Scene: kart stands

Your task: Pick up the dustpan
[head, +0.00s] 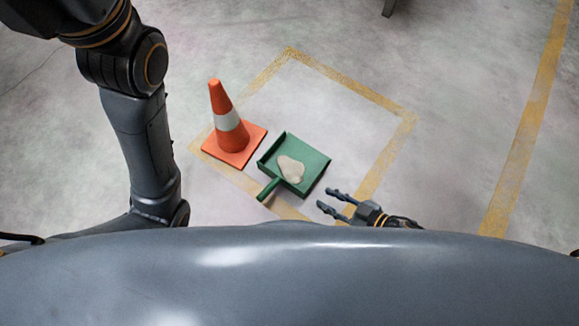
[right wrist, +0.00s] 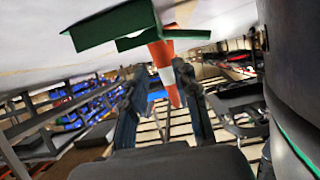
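The green dustpan (head: 310,163) lies on the floor with a pale lump (head: 291,169) in its pan. Its handle (head: 269,189) points to the lower left. My right gripper (head: 329,200) is open and empty, just below and to the right of the dustpan, apart from it. In the right wrist view the dustpan (right wrist: 112,28) shows at the top, beyond the two spread fingers (right wrist: 160,88). My left arm comes in at the left of the head view, but its gripper is not seen.
An orange and white traffic cone (head: 230,125) stands close to the left of the dustpan. Yellow lines (head: 345,78) mark a square on the grey floor around them. Another yellow line (head: 527,120) runs at the right.

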